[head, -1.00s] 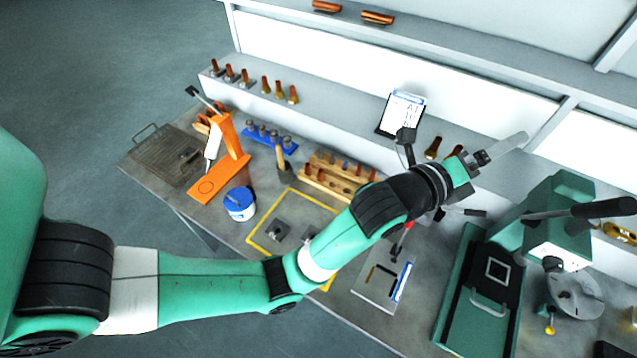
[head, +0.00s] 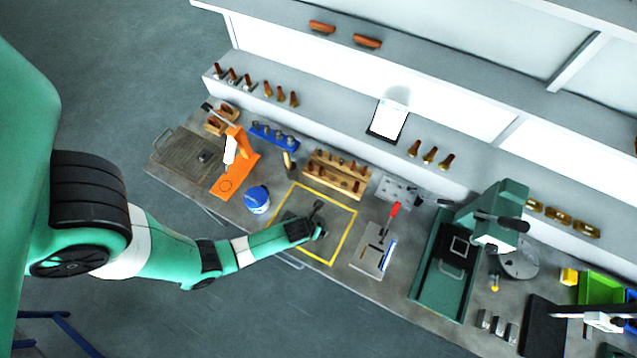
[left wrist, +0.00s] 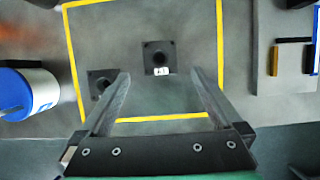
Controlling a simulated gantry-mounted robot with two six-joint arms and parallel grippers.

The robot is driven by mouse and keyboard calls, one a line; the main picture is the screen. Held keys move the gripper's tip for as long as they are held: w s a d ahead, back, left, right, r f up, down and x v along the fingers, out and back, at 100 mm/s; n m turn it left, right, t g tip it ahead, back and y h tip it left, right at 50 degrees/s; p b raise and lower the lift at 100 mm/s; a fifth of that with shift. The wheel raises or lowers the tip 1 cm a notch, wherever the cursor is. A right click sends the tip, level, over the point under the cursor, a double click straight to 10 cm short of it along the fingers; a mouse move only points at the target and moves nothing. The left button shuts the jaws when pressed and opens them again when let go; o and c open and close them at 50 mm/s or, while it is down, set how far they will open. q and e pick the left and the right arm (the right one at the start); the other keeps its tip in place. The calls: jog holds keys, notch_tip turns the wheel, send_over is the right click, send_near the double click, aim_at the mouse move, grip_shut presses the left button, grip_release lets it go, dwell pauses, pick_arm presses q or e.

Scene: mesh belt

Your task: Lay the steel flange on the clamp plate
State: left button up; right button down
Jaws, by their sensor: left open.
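Two dark square pieces with round, holed centres lie inside the yellow outline in the left wrist view: one with a small white label (left wrist: 158,57), one plain at lower left (left wrist: 102,82). Either may be the steel flange; I cannot tell which. My left gripper (head: 320,230) is over the outlined area and hides most of them in the head view. Its open, empty fingers (left wrist: 160,78) point at the labelled piece, which shows just beyond and between the tips. A grey plate with a red-handled clamp (head: 368,262), likely the clamp plate, lies right of the outline. My right gripper is not seen.
Behind are a wooden rack (head: 338,174) and a mallet (head: 289,163). An orange stand (head: 232,175) is farther left, a green press (head: 440,270) to the right.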

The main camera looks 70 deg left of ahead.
aim_at(319, 224)
pick_arm(q)
jog(key=b+x, duration=0.4)
jog(key=shift+f, duration=0.4)
jog(key=shift+w+a+f, duration=0.3)
jog(key=shift+w+f, duration=0.05)
jog(key=shift+f, duration=0.2)
jog(key=shift+c, duration=0.3)
grip_shut()
